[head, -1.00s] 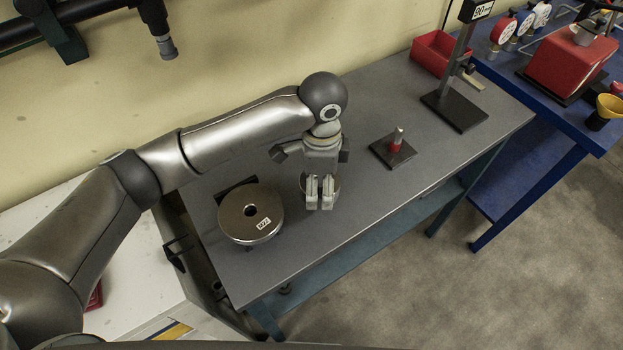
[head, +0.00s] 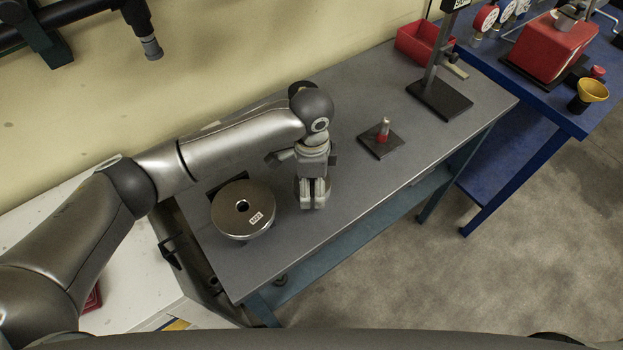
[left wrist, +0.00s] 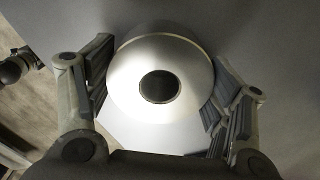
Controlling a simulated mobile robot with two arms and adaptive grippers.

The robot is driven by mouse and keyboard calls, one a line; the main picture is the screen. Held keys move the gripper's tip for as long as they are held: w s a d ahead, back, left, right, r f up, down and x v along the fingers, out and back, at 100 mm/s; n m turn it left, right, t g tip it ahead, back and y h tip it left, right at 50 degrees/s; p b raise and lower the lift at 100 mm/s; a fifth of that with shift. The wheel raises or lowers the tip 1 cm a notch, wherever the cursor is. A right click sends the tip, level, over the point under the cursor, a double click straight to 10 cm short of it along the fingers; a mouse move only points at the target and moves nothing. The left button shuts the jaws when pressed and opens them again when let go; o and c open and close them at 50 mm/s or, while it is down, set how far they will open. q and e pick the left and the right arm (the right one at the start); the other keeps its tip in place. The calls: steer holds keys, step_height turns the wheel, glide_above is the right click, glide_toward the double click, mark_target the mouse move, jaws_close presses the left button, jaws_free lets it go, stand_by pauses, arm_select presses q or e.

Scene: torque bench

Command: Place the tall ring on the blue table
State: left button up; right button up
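The tall ring appears as a bright metal ring with a dark central hole in the left wrist view (left wrist: 187,75). It stands between the finger pads of my left gripper (left wrist: 160,100). The pads lie close along both sides, and I cannot tell whether they touch it. In the head view my left gripper (head: 313,203) points down over the grey bench, and its fingers mostly hide the ring. The blue table (head: 560,112) stands at the right, beyond the grey bench. My right gripper is not in view.
A wide labelled metal disc (head: 236,220) lies left of my gripper on the grey bench (head: 350,190). A small post on a square base (head: 382,146), a stand (head: 440,99) and a red bin (head: 423,45) are to the right. A yellow funnel (head: 593,90) and red machine (head: 547,50) occupy the blue table.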

mark_target(312, 182)
arm_select(q)
steer(key=o, duration=0.4)
steer(key=shift+s, duration=0.1)
steer(key=shift+r, duration=0.1)
steer(key=shift+r, duration=0.2)
step_height(312, 182, up, 12)
steer(key=b, duration=0.2)
steer(key=shift+f, duration=0.15)
